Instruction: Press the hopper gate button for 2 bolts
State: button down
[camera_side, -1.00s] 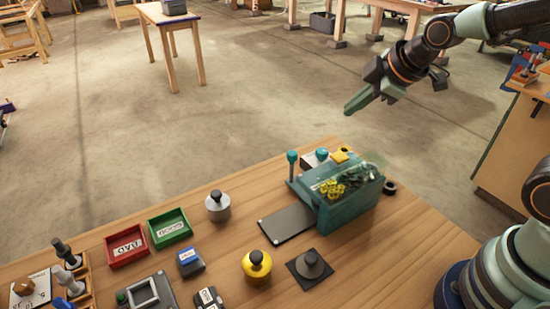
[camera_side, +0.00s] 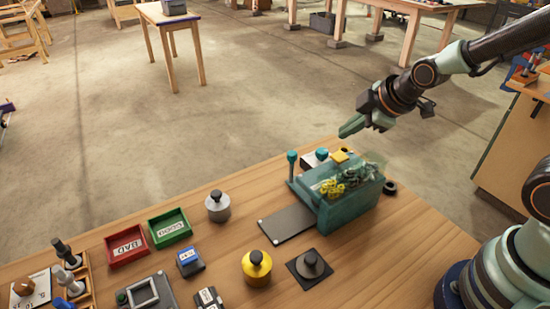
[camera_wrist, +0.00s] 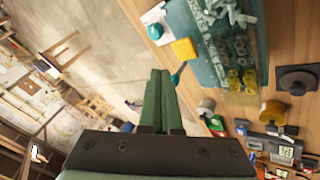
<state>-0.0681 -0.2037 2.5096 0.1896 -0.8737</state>
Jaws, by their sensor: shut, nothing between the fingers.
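The teal hopper (camera_side: 350,207) stands at the back right of the wooden bench, with yellow bolts (camera_side: 331,188) and grey-green pieces behind its clear cover. It also shows in the wrist view (camera_wrist: 207,70). Behind it are a yellow square block (camera_side: 340,156), a white box with a teal round button (camera_side: 321,153), and a teal-topped lever (camera_side: 292,157). I cannot tell for sure which is the gate button. My gripper (camera_side: 346,131) is shut and empty, in the air above and behind these parts. In the wrist view its closed fingers (camera_wrist: 160,75) point toward the lever's side.
A dark flat plate (camera_side: 287,223) lies before the hopper. Red BAD (camera_side: 110,259) and green GOOD (camera_side: 155,237) trays, a silver weight (camera_side: 217,206), a yellow weight (camera_side: 256,268) and a dark knob on a plate (camera_side: 310,264) stand on the bench.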

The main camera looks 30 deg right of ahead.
aim_at(337, 154)
jog(key=shift+f, duration=1.55)
jog(key=shift+f, duration=0.15)
dwell(0.8)
jog(key=shift+a+f, duration=0.1)
jog(key=shift+f, duration=0.15)
jog(key=shift+f, duration=0.8)
dwell(1.0)
jog(key=shift+r, duration=1.2)
jog(key=shift+r, duration=0.1)
jog(key=shift+r, duration=2.45)
